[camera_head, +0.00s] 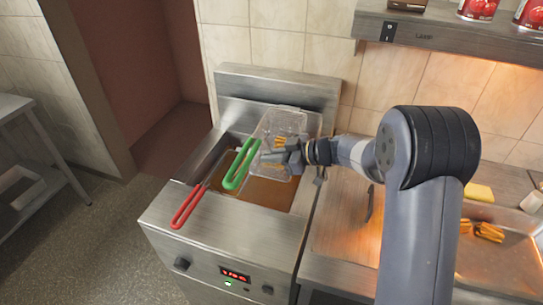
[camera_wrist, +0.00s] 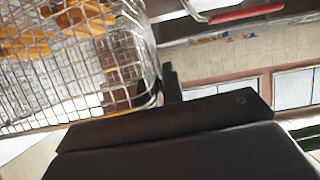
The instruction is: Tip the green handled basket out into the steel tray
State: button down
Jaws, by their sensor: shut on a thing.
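The green handled basket (camera_head: 288,122) is a wire mesh basket held over the fryer, with its green handle (camera_head: 241,165) pointing down-left. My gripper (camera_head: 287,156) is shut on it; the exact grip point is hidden. Yellow fries show in the basket, and in the wrist view they show through its mesh (camera_wrist: 130,55). The basket looks tilted. Dark parts of my gripper (camera_wrist: 168,85) show beside the mesh. The steel tray (camera_head: 500,268) is at the lower right, partly hidden by my arm, with several golden pieces in it.
A red handled basket (camera_head: 190,206) sits in the fryer's left side, over brown oil (camera_head: 262,192). A lamp shelf (camera_head: 450,38) with red cans hangs above the right counter. A yellow block (camera_head: 479,192) and a white cup (camera_head: 531,202) are behind the tray.

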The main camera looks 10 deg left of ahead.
jog(key=c, duration=1.5)
grip_release()
jog(key=shift+w, duration=0.15)
jog(key=shift+o, duration=0.2)
jog(key=b+v, duration=0.1)
jog(key=v, duration=1)
jog(key=shift+a, duration=0.15)
jog(key=p+x, duration=0.1)
jog(key=x, duration=0.9)
jog(key=shift+a+f, duration=0.2)
jog(key=shift+a, duration=0.05)
jog(key=v, duration=0.7)
jog(key=shift+b, duration=0.35)
jog(key=shift+a, duration=0.1)
